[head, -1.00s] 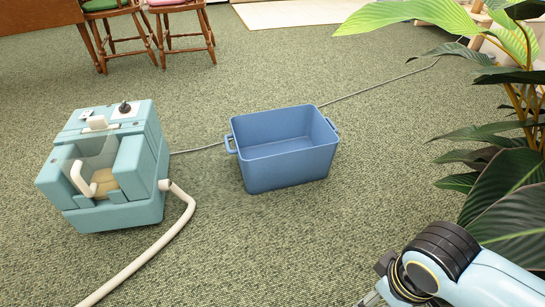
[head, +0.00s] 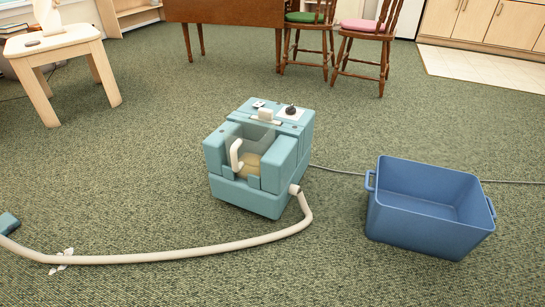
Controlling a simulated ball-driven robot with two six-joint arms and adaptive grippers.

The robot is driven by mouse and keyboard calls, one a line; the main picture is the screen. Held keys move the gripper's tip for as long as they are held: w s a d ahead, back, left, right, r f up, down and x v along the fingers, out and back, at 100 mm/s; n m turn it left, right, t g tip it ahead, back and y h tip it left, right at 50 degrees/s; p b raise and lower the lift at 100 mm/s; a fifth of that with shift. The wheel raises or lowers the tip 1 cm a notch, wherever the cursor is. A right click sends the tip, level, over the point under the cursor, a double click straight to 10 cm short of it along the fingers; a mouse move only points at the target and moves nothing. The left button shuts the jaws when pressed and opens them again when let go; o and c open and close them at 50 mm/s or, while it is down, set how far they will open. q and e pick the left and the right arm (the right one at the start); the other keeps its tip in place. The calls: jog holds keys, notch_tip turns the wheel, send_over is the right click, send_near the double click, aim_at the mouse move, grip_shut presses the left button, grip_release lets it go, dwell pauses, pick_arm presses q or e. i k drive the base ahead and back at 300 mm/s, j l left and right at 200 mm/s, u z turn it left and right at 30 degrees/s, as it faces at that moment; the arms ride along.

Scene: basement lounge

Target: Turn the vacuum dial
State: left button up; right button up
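The teal vacuum (head: 245,193) stands upright on the green carpet near the middle of the head view. Its dial (head: 291,111) is a small black knob on a white plate at the back right of its top. A white handle (head: 235,155) is on its front, beside a clear cover. A pale hose (head: 190,252) runs from its lower right side, curving left along the floor to a teal end piece (head: 8,223) at the left edge. Neither of my grippers shows in the head view now.
A blue bin (head: 430,205) with side handles stands to the right of the vacuum. A grey cord (head: 335,171) runs behind it. A small white object (head: 62,262) lies by the hose. A pale side table (head: 58,44) is at upper left; wooden chairs (head: 367,45) stand behind.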

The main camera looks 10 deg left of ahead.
aim_at(291, 110)
jog(key=i+u, duration=0.1)
jog(key=u, duration=0.45)
jog(key=i+l+u, duration=0.3)
jog(key=i+l, duration=0.2)
jog(key=i+l+u, duration=0.3)
jog(key=i+l, duration=0.55)
jog(key=l, duration=0.1)
